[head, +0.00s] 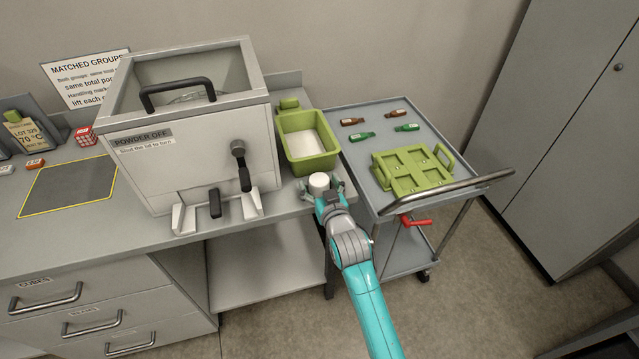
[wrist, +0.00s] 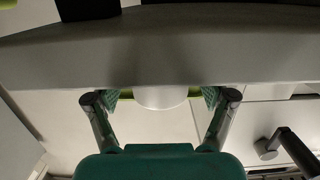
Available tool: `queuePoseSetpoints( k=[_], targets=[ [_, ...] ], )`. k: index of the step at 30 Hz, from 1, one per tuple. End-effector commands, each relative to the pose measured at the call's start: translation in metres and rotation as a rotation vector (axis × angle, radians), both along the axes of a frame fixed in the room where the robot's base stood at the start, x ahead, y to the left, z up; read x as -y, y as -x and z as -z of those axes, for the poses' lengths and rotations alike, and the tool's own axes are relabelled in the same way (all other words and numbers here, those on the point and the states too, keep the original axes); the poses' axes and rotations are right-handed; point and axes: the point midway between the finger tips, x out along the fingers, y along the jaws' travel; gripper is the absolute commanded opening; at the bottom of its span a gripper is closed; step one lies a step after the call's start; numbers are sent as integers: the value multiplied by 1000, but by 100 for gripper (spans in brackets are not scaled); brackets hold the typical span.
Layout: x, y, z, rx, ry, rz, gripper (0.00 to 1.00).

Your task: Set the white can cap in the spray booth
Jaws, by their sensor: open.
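The white can cap (head: 319,182) is at the front right edge of the bench, between the fingers of my gripper (head: 321,190). In the wrist view the cap (wrist: 160,97) shows between the two finger pads, with the gripper (wrist: 160,92) open around it. Whether a pad touches it is hard to tell. The spray booth is probably the grey box (head: 188,172) labelled "POWDER OFF", left of my gripper. It has a black handle (head: 178,90) near its top and a black lever on its front.
A green bin (head: 309,161) stands on the bench just behind my gripper. A grey cart (head: 385,113) on the right carries a green crate (head: 411,168) and several small bottles. A yellow-edged dark mat (head: 70,187) lies on the left of the bench.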

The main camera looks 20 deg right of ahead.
Motion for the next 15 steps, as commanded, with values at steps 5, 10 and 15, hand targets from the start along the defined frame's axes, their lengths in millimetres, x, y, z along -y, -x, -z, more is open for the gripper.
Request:
queuePoseSetpoints(
  k=[5,10,15],
  targets=[
    [0,5,-3,0,0,0,82],
    [0,32,-6,-2,0,0,82],
    [0,66,-12,-1,0,-1,82]
  ],
)
